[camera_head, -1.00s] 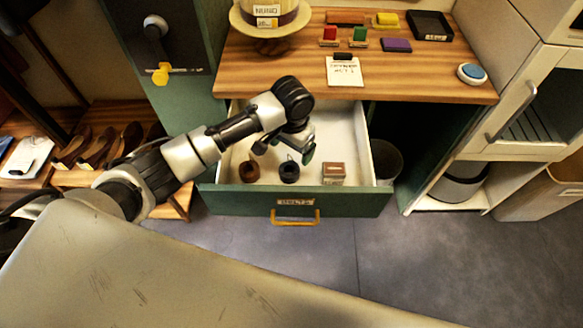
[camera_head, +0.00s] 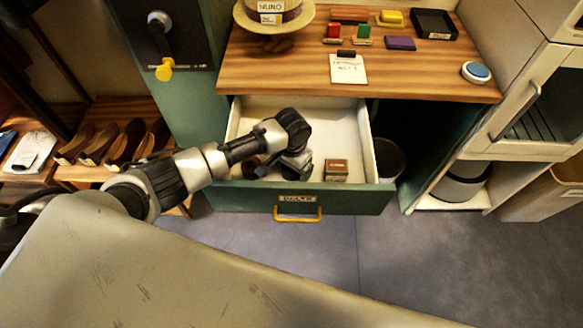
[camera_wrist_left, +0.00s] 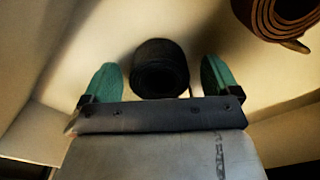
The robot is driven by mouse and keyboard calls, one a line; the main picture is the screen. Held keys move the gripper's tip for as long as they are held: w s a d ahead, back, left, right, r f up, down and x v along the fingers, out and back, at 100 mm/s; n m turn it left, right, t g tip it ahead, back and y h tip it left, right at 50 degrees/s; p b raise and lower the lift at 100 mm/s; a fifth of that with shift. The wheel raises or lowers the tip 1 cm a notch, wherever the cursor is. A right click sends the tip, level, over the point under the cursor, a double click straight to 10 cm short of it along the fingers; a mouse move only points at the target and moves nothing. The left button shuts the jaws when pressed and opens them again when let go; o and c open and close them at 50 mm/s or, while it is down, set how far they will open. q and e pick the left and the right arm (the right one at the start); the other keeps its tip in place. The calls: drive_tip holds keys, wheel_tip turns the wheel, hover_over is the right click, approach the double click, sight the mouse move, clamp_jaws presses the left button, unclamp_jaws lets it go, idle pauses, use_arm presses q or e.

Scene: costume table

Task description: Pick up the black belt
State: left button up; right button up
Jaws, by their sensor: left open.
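The black belt (camera_wrist_left: 160,66) is a rolled coil standing in the open drawer. In the left wrist view it sits between the two green fingertips of my left gripper (camera_wrist_left: 161,80), with a gap on each side. The gripper is open. In the head view my left gripper (camera_head: 292,170) is down inside the drawer (camera_head: 343,119), and the arm hides the black belt there. My right gripper is not in view.
A brown rolled belt (camera_wrist_left: 277,18) lies close by in the drawer, partly hidden by my arm in the head view. A small brown box (camera_head: 336,170) is to the right. The drawer front (camera_head: 355,200) and walls surround the gripper. The wooden tabletop (camera_head: 290,70) overhangs behind.

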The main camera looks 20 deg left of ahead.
use_arm(q)
drive_tip(key=c, duration=1.1)
drive_tip(key=shift+r, duration=0.1)
